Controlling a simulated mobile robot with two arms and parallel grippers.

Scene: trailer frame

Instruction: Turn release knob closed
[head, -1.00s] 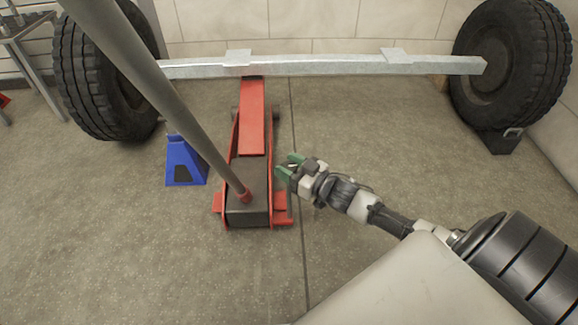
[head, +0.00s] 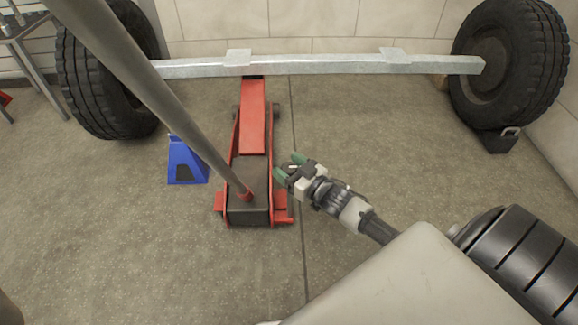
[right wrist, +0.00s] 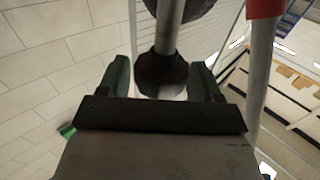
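The red floor jack (head: 253,118) stands on the floor under the metal beam, with its long grey handle (head: 165,105) leaning up to the left. My right gripper (head: 289,167), with green fingers, is at the jack's right side. In the right wrist view a dark round knob (right wrist: 162,76) on a grey shaft (right wrist: 169,30) shows between the two green fingers. Gaps show on both sides of it, so the right gripper (right wrist: 162,80) looks open. I cannot tell how deep the knob sits between the fingers. In the head view the knob is not clear. My left gripper is not in view.
A galvanized axle beam (head: 320,65) runs between a left tyre (head: 85,80) and a right tyre (head: 520,60). A blue stand (head: 187,162) is left of the jack. A black chock (head: 497,140) is by the right tyre. The floor right of the jack is mostly clear.

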